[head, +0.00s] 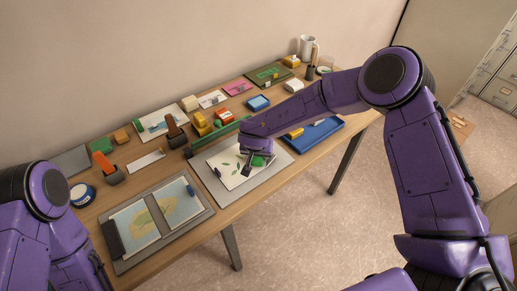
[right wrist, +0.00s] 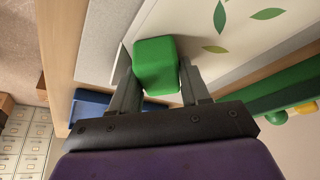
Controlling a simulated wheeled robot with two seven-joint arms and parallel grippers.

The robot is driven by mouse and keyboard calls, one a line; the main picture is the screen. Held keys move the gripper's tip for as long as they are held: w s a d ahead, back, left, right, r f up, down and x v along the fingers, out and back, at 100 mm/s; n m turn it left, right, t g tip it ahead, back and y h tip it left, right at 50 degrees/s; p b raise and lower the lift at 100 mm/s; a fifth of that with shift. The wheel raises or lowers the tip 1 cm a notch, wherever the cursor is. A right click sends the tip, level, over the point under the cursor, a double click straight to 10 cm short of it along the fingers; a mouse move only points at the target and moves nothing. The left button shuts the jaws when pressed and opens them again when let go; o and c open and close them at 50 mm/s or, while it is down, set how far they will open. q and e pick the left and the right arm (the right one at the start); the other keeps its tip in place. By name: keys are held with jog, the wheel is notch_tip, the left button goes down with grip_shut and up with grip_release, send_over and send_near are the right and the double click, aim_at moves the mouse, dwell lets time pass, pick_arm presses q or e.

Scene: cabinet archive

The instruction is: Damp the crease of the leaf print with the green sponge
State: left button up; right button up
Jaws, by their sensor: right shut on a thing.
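The leaf print (head: 230,168), a white sheet with green leaves, lies on a grey board (head: 217,189) near the middle of the table. It also shows in the right wrist view (right wrist: 237,35). My right gripper (head: 253,164) is over the right part of the print. It is shut on the green sponge (right wrist: 156,65), a small block held between its two fingers. Whether the sponge touches the paper I cannot tell. The crease cannot be made out. In the head view my left arm is at the lower left edge; its gripper is not visible.
A blue tray (head: 325,134) lies right of the print. A board with a map (head: 152,220) lies at the front left. Several small blocks, cards and stamps fill the back of the table, with a white mug (head: 306,48) at the far end. A green bar (head: 222,135) stands behind the print.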

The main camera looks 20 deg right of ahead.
jog(key=shift+s+a, duration=0.1)
jog(key=shift+s, duration=0.1)
jog(key=shift+w+d+r+p, duration=0.1)
jog(key=shift+w+d+p, duration=0.1)
jog(key=shift+w+p, duration=0.2)
jog(key=shift+w+d+p, duration=0.3)
jog(key=shift+w+d, duration=0.05)
jog(key=shift+w, duration=0.45)
jog(key=shift+s, duration=0.1)
jog(key=shift+s+a, duration=0.3)
jog(key=shift+s, duration=0.25)
jog(key=shift+s+a, duration=0.25)
jog(key=shift+s, duration=0.25)
jog(key=shift+p, duration=0.3)
